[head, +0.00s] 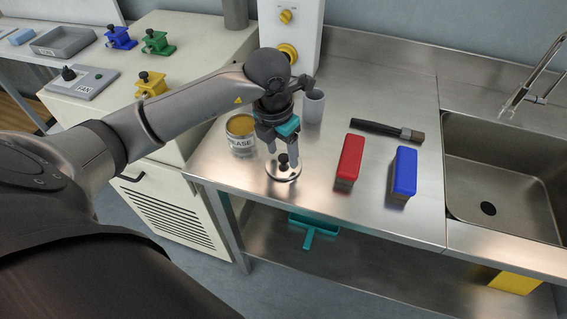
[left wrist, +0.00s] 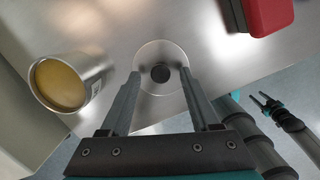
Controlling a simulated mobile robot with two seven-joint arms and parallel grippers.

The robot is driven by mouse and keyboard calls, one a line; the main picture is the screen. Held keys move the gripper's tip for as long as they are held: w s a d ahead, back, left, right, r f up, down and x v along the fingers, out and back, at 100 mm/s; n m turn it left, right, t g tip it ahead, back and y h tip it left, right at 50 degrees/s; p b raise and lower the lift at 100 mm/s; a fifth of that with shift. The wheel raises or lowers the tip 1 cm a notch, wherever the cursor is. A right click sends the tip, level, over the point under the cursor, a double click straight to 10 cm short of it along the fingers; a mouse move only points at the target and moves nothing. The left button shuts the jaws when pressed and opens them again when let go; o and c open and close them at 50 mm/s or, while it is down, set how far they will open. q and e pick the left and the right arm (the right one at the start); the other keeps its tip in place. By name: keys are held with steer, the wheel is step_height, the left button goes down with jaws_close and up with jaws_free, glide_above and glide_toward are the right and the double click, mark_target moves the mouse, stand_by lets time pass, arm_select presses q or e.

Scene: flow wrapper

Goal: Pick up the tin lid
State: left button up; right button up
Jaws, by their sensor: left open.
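The tin lid (head: 283,170) is a round silver disc with a dark knob in its middle. It lies flat on the steel counter, and it also shows in the left wrist view (left wrist: 161,52). My left gripper (head: 282,168) is over the lid, pointing down, with its fingers apart on either side of the knob. In the left wrist view the open fingers (left wrist: 160,76) frame the dark knob, with nothing held between them. I cannot tell whether the fingertips touch the lid.
An open grease tin (head: 241,142) stands just left of the lid. A grey cup (head: 314,106) is behind. A red block (head: 349,160), a blue block (head: 404,173) and a dark brush (head: 387,130) lie to the right, before the sink (head: 500,165). The counter's front middle is clear.

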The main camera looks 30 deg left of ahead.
arm_select(q)
steer(key=shift+w+f, duration=0.15)
steer(key=shift+f, duration=0.35)
jaws_close()
